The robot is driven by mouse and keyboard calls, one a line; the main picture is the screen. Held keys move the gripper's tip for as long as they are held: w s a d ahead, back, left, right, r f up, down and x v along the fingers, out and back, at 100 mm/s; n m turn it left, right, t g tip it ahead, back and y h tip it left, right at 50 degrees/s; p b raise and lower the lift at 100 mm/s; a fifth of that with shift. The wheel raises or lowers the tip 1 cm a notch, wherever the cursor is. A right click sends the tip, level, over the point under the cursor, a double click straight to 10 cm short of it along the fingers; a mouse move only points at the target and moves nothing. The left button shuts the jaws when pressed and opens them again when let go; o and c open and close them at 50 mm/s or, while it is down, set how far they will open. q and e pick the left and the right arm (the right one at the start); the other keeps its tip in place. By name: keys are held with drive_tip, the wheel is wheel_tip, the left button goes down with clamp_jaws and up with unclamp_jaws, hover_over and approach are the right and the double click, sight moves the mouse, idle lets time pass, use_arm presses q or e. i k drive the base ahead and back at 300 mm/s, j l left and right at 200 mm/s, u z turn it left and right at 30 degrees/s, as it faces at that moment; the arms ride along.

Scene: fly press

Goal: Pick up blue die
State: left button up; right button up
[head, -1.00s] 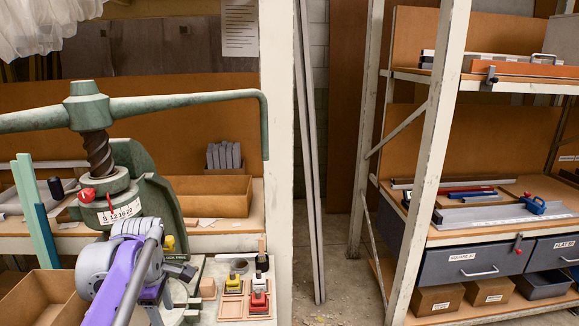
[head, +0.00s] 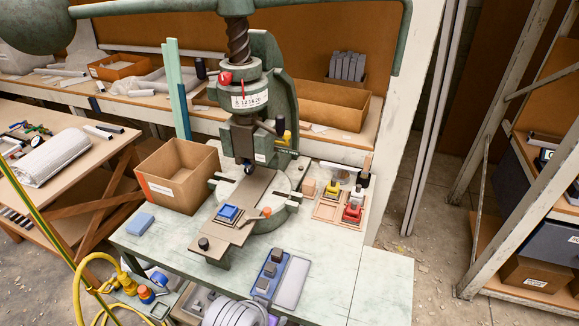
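The blue die (head: 228,213) sits on the flat slide plate (head: 252,196) of the green fly press (head: 284,110), in front of the press ram. It is a small blue block on a lighter base, and an orange-tipped handle (head: 265,212) lies just right of it. Neither of my grippers is in view.
A yellow die (head: 331,189) and a red die (head: 353,213) stand in wooden holders at right. A cardboard box (head: 180,185) and a blue block (head: 140,224) are left. A blue tray (head: 258,290) with grey pieces is in front. The bench's right front is clear.

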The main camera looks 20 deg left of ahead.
sight(228, 214)
drive_tip(key=u, duration=1.2)
